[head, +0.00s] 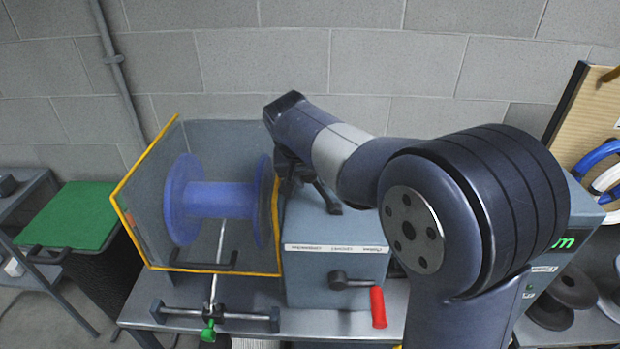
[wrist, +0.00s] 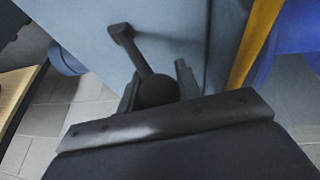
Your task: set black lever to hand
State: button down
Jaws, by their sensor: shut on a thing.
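The black lever (wrist: 141,57) stands out from the blue-grey gearbox (wrist: 90,35) in the wrist view, ending in a round black knob. My gripper (wrist: 157,88) has one finger on each side of the knob and is shut on it. In the head view my gripper (head: 305,180) is over the top of the gearbox (head: 335,265), beside the yellow-edged guard. My wrist and fingers hide most of the lever there. Small white labels (head: 335,248) run along the gearbox's upper front edge; their words are too small to read.
A blue spool (head: 215,198) sits inside the yellow-framed guard (head: 118,195) left of the gearbox. A black crank with a red handle (head: 378,307) sticks out of the gearbox front. A green-topped bin (head: 70,215) stands at left. A board with hanging coils (head: 590,115) is at right.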

jog(key=shift+s+d+r+m+y+b, duration=0.1)
jog(key=shift+d+r+m+y+b, duration=0.25)
jog(key=shift+d+y, duration=0.6)
jog(key=shift+d+r+m+y+b, duration=0.1)
jog(key=shift+d+r+y+b, duration=0.1)
jog(key=shift+d+y+b, duration=0.6)
jog(key=shift+s+d+r+m+y+b, duration=0.15)
jog(key=shift+d+r+y+b, duration=0.15)
jog(key=shift+d+y, duration=0.8)
jog(key=shift+w+a, duration=0.1)
jog(key=shift+a, duration=0.1)
jog(key=c, duration=1)
grip_release()
jog(key=b+v, duration=0.1)
jog(key=v, duration=0.9)
jog(key=shift+d+r, duration=0.25)
jog(key=shift+r, duration=0.05)
